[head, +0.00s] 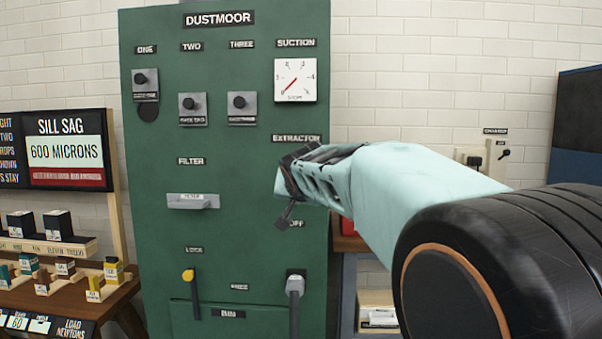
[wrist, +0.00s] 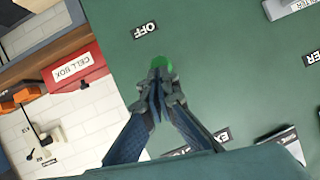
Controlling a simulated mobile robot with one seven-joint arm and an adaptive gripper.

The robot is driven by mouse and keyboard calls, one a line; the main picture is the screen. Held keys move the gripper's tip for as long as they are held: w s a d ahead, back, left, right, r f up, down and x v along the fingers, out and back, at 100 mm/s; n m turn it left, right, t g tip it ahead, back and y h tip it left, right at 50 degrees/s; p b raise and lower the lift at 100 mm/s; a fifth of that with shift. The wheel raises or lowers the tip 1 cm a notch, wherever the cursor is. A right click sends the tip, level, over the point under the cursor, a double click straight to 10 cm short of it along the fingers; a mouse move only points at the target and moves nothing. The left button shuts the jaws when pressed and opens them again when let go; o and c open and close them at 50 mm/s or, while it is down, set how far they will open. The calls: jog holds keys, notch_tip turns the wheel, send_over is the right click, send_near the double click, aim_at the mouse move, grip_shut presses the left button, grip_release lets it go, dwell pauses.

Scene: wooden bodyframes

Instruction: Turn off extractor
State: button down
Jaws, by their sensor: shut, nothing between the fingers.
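The green DUSTMOOR cabinet (head: 230,225) stands ahead, with an EXTRACTOR label (head: 297,138) on its right side and an OFF label (head: 297,224) below it. My gripper (head: 287,215) is in front of the panel between these labels and hides the extractor control in the head view. In the wrist view, a bright green round button (wrist: 161,62) shows just beyond my shut fingertips (wrist: 158,84), beside the OFF label (wrist: 145,30). The fingers partly cover it. I cannot tell whether they touch it. The fingers hold nothing.
A suction gauge (head: 295,80) above has its red needle pointing lower left. Black knobs, a filter handle (head: 193,201), a yellow-topped lever (head: 188,276) and a grey handle (head: 295,285) share the panel. A red cell box (wrist: 75,72) is beside the cabinet.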

jog(key=shift+w+f+b, duration=0.15)
jog(key=shift+f+b, duration=1.85)
jog(key=shift+b, duration=0.4)
